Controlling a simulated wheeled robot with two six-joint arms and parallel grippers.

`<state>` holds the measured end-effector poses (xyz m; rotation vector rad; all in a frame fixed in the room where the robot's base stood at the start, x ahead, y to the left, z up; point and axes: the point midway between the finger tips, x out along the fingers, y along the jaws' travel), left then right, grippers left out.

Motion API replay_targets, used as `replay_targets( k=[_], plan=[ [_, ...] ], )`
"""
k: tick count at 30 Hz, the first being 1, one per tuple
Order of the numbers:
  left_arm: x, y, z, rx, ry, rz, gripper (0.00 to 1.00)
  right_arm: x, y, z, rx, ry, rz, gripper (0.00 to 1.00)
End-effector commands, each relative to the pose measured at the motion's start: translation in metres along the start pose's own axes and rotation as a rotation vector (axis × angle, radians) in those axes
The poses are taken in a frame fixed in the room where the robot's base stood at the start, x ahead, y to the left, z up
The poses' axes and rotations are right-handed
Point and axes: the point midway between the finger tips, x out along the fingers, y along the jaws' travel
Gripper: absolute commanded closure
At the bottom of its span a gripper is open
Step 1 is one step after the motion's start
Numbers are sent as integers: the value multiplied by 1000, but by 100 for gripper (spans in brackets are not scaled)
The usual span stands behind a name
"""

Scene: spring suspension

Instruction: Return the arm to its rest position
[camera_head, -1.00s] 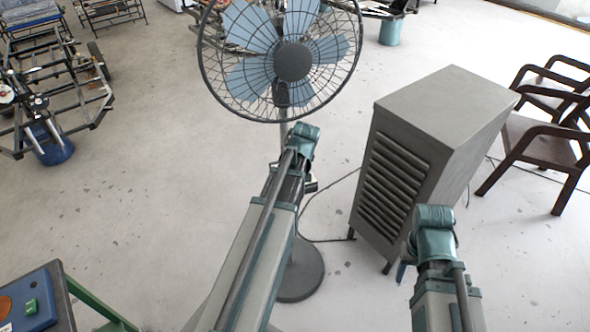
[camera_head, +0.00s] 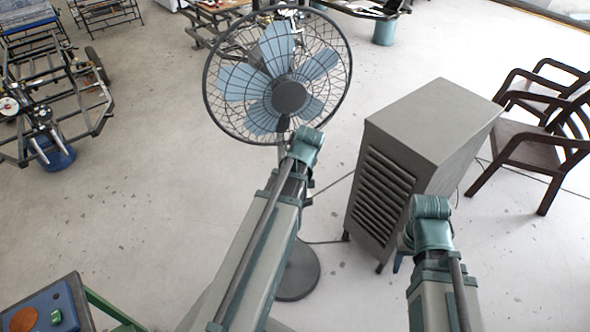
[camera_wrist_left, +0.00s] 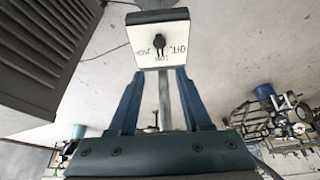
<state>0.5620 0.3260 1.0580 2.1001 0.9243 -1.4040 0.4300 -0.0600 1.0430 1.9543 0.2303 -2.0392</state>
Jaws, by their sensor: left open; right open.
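My left arm (camera_head: 255,245) reaches forward beside the standing fan (camera_head: 289,97); in the head view its gripper is mostly hidden behind the wrist. In the left wrist view the left gripper (camera_wrist_left: 160,73) has its two blue fingers apart, with nothing clamped. Just beyond the fingertips is a white panel (camera_wrist_left: 146,50) with a black knob (camera_wrist_left: 158,43) and lettering, upside down. I cannot tell whether the fingers touch it. A grey pole (camera_wrist_left: 165,100) shows between the fingers. My right arm (camera_head: 438,285) reaches forward at the right; only a bit of its right gripper (camera_head: 398,262) shows.
A grey louvred cabinet (camera_head: 437,105) stands right of the fan, near the right arm. Brown armchairs (camera_head: 540,145) are at the far right. A table with a blue box (camera_head: 45,315) is at lower left. A cart frame (camera_head: 50,100) is upper left. Open floor lies between.

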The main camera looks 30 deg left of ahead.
Motion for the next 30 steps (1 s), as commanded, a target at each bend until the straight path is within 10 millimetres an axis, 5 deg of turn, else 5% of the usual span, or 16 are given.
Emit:
replay_targets(
  k=[20,23,30],
  plan=[
    [-5,7,11,39,-12,4,51,-2,0,0,0,0,0,50],
    [-8,27,47,171,-53,16,51,6,-1,0,0,0,0,50],
    [-30,75,181,700,-211,63,51,28,-3,-2,0,0,0,50]
  ],
)
